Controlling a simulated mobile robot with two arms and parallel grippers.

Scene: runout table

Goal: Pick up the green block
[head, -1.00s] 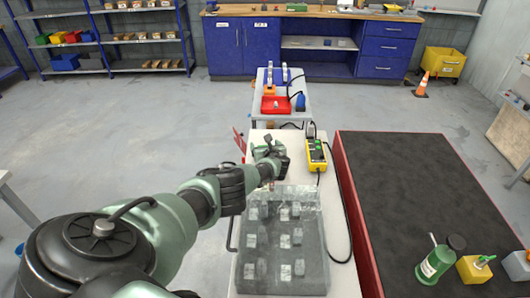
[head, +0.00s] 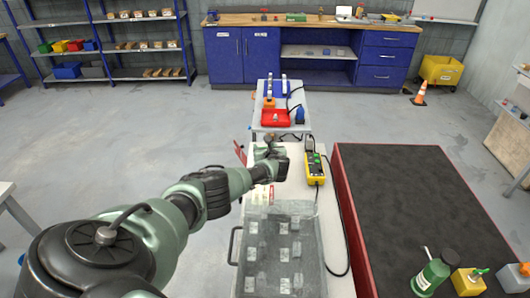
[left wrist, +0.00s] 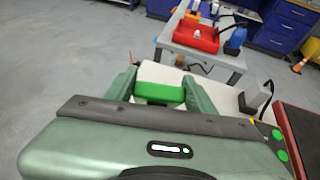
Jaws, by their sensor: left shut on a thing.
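The green block (left wrist: 160,93) shows in the left wrist view, bright green, between the two fingers of my left gripper (left wrist: 160,90). The fingers press on its left and right sides, so the gripper is shut on it. In the head view my left gripper (head: 270,160) is over the far part of the white table, beyond the grey tray; I cannot make out the block there. My right gripper is in neither view.
A clear-grey tray (head: 237,245) with several pale-labelled pieces stands on the white table (head: 340,284). A yellow meter (head: 315,168) with a black cable lies right of the gripper. A red-sided dark-topped surface (head: 400,200) is at right. A small table beyond holds a red bin (head: 276,118).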

